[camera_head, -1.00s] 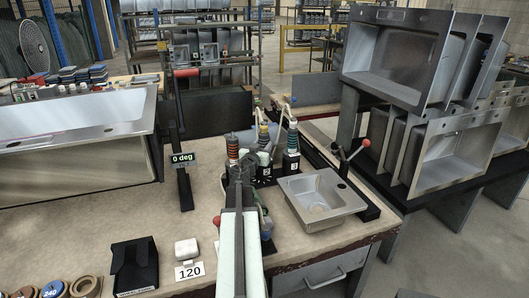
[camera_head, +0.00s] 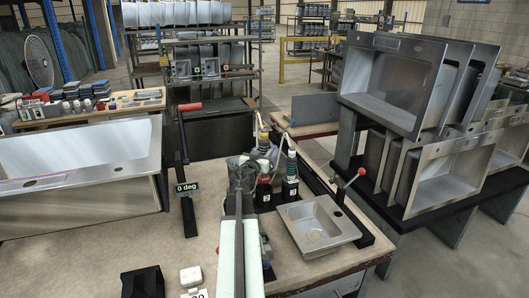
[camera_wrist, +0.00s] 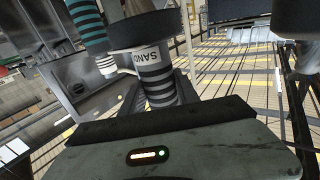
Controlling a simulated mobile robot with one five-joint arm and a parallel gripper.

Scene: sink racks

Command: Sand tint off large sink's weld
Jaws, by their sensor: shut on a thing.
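The large sink (camera_head: 75,205) is tilted at the left of the bench, its bright rim facing up and a faint pink and blue tinted line (camera_head: 40,178) along the front part. A "0 deg" sign (camera_head: 186,188) stands at its right. My gripper (camera_head: 243,172) is at the tool stand, right of the sink and apart from it. It is shut on a grey, black-ringed tool marked SAND (camera_wrist: 158,75) in the wrist view. In the head view my arm mostly hides that tool.
A white block (camera_head: 190,276) and black box (camera_head: 143,283) are in front. Racked sinks (camera_head: 395,80) stand right.

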